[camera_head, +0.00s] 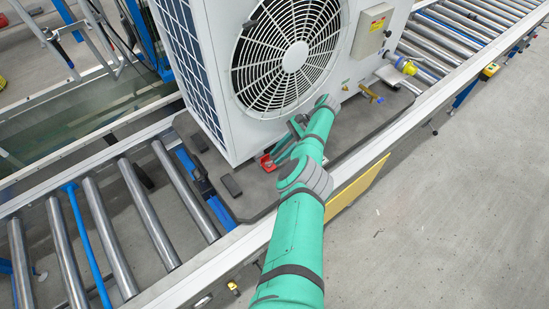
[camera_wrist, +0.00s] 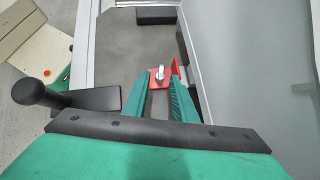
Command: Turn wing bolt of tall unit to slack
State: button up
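The tall unit (camera_head: 222,70) is a white boxed machine with a large round fan grille; it stands on a dark base plate on the roller conveyor. A red bracket (camera_head: 267,163) sits at its lower front foot. In the wrist view the red bracket (camera_wrist: 154,84) carries a small silver wing bolt (camera_wrist: 160,72). My gripper (camera_wrist: 161,74) is open, its two green fingers pointing at the bracket with the wing bolt between their tips. Gaps show between bolt and fingers; whether either touches is unclear. In the head view my arm largely hides my gripper and the bolt.
Metal rollers (camera_head: 103,235) lie bare to the left of the base plate (camera_head: 357,139). Brass valves (camera_head: 371,93) and a yellow connector (camera_head: 406,66) stick out at the unit's right. A yellow panel (camera_head: 356,189) hangs below the conveyor rail.

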jog(key=v, duration=0.7)
jog(key=shift+a, duration=0.1)
